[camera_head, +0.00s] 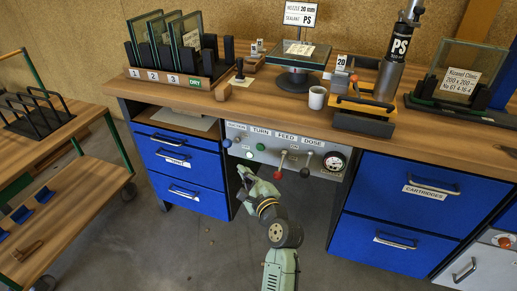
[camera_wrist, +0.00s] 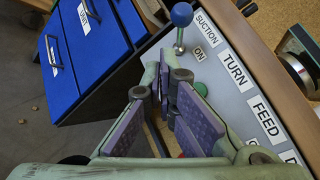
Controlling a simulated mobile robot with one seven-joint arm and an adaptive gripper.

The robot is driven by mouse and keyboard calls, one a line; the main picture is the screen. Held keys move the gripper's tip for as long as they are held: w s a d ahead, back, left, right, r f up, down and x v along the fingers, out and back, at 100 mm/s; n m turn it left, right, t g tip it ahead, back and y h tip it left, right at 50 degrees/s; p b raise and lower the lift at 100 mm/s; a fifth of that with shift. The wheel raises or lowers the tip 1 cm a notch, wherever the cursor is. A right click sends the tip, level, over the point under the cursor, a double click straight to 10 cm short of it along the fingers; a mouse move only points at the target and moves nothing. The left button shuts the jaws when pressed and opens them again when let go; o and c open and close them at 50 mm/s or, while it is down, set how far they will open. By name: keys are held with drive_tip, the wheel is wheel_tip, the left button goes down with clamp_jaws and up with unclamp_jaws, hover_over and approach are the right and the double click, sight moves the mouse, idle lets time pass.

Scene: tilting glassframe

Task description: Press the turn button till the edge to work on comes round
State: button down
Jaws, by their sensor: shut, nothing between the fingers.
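The grey control panel (camera_head: 290,150) under the bench top carries the labels SUCTION, TURN, FEED and DOSE. A green button (camera_head: 260,146) sits below the TURN label; in the wrist view a green button (camera_wrist: 201,88) shows partly behind a finger. A pale green round spot (camera_head: 249,155) lies close by. My gripper (camera_head: 241,170) is shut and empty, just below and in front of the panel's left part. Its fingertips (camera_wrist: 163,75) look close to the button; whether they touch it I cannot tell.
The blue-knobbed suction lever (camera_wrist: 182,15) is beside the fingers. A red-knobbed lever (camera_head: 278,174), a black-knobbed lever (camera_head: 304,172) and a gauge (camera_head: 334,162) are further right. Blue drawers (camera_head: 180,155) flank the open space under the panel.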

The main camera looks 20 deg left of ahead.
sight(260, 147)
drive_tip(key=shift+w, duration=0.1)
drive_tip(key=shift+w+d+b, duration=0.15)
drive_tip(key=shift+w+b, duration=0.85)
drive_tip(key=shift+w, duration=3.35)
drive_tip(key=shift+w, duration=0.4)
